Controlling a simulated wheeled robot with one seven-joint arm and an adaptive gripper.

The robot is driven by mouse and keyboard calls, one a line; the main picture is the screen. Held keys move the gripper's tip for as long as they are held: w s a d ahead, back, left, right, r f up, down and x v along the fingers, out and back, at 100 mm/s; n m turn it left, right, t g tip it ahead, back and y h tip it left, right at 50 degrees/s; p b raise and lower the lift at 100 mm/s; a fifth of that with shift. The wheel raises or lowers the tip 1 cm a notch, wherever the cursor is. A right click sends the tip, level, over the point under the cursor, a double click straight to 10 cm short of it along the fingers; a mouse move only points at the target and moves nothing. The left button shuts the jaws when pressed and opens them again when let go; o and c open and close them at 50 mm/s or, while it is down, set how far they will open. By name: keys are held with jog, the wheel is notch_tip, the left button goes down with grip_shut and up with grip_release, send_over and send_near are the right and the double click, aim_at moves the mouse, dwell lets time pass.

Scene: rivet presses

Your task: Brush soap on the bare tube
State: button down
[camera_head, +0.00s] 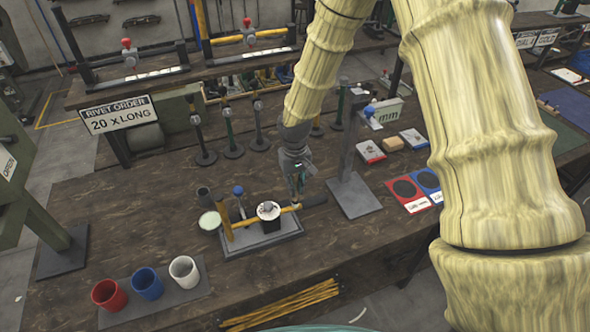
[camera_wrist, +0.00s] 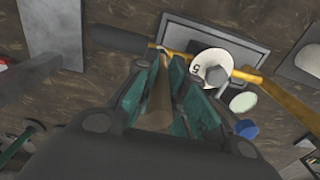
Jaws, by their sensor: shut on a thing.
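A yellow tube (camera_wrist: 272,98) lies across a grey base tray (camera_head: 284,231), with a bend at its left end in the head view. A dark sleeve (camera_wrist: 118,38) covers its other end. A round white dial piece (camera_wrist: 207,64) sits at the tube's middle. My gripper (camera_head: 299,184) is over the right part of the tube. In the wrist view my gripper (camera_wrist: 182,85) is shut on a brown, rod-like handle (camera_wrist: 160,100), apparently the brush. Its tip is close to the tube near the dark sleeve; contact cannot be told. A cup with pale green content (camera_head: 210,221), possibly soap, stands left of the tray.
Red (camera_head: 106,294), blue (camera_head: 147,283) and white (camera_head: 184,270) cups stand front left. A grey upright stand (camera_head: 354,196) is close right of my gripper. Yellow rods (camera_head: 282,304) lie along the front edge.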

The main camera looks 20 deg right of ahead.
aim_at(295, 176)
jog(key=shift+a+r, duration=0.1)
jog(key=shift+a, duration=0.4)
jog(key=shift+d+b, duration=0.3)
jog(key=shift+d, duration=0.25)
jog(key=shift+a+f, duration=0.25)
jog(key=shift+f, duration=0.05)
jog(key=shift+r, duration=0.25)
jog(key=shift+d+f, duration=0.1)
jog(key=shift+d, duration=0.1)
jog(key=shift+p, duration=0.5)
notch_tip(295, 176, up, 2)
jog(key=shift+w+r+p, duration=0.15)
jog(key=shift+r+p, duration=0.1)
jog(key=shift+p, duration=0.35)
jog(key=shift+r+p, duration=0.5)
jog(key=shift+r, duration=0.25)
jog(key=shift+r+p, duration=0.85)
jog(key=shift+r, duration=1.2)
